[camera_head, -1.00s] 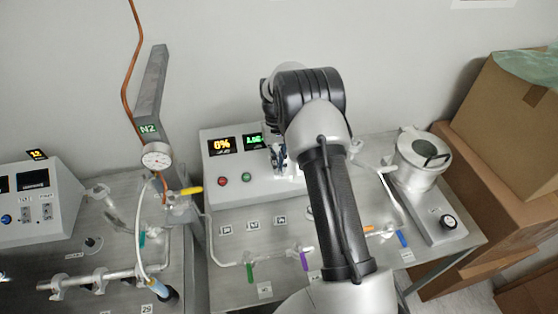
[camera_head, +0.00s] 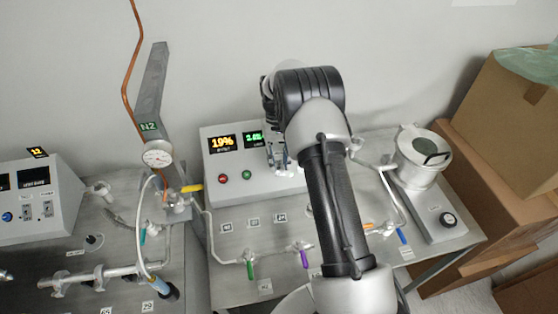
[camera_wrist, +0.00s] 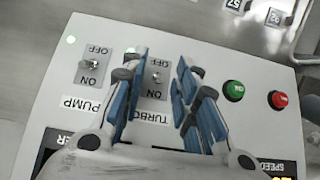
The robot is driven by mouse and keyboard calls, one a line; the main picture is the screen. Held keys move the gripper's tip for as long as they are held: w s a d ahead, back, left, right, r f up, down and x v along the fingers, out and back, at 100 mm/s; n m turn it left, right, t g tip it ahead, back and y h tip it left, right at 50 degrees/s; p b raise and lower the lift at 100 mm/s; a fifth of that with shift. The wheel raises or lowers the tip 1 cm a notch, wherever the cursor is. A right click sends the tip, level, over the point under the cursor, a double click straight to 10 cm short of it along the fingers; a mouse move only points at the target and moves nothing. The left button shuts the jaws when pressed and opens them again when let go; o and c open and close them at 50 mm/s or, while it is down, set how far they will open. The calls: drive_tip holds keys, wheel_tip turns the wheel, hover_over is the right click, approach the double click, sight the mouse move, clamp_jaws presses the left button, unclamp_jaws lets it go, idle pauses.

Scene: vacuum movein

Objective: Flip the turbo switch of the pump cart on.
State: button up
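The pump cart's control box (camera_head: 240,190) stands at the back of the middle bench. In the wrist view, the turbo switch (camera_wrist: 156,77) is a small metal toggle on a plate marked OFF and ON, above the TURBO label (camera_wrist: 150,117). Its lever seems to lean toward ON, though this is hard to tell. A green lamp (camera_wrist: 122,74) glows beside it, partly behind a finger. My gripper (camera_wrist: 163,58) has blue-padded fingers apart, one on each side of the switch, with nothing held. In the head view my gripper (camera_head: 279,160) is over the box, partly hidden by my arm.
The pump switch (camera_wrist: 93,65) is close beside the left finger. Green (camera_wrist: 234,90) and red (camera_wrist: 278,99) buttons are to the right. The box's yellow display (camera_head: 222,143) reads 19%. A grey post (camera_head: 152,95) stands left of the box.

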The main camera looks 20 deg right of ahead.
drive_tip(key=v, duration=1.2)
drive_tip(key=shift+r, duration=0.15)
drive_tip(key=s+a+r+n+t+b, duration=0.1)
drive_tip(key=s+a+r+t+b, duration=0.5)
drive_tip(key=s+r, duration=0.75)
drive_tip(key=s+a+f+b, duration=0.1)
drive_tip(key=s+a+f, duration=0.1)
drive_tip(key=s, duration=0.5)
drive_tip(key=s+a+f+n+t+b, duration=0.1)
drive_tip(key=s+a+f, duration=0.1)
drive_tip(key=s, duration=0.5)
drive_tip(key=s+a+f+b, duration=0.1)
drive_tip(key=s+a+f, duration=0.1)
drive_tip(key=s, duration=0.6)
drive_tip(key=shift+f+t+h, duration=0.3)
drive_tip(key=shift+f, duration=0.15)
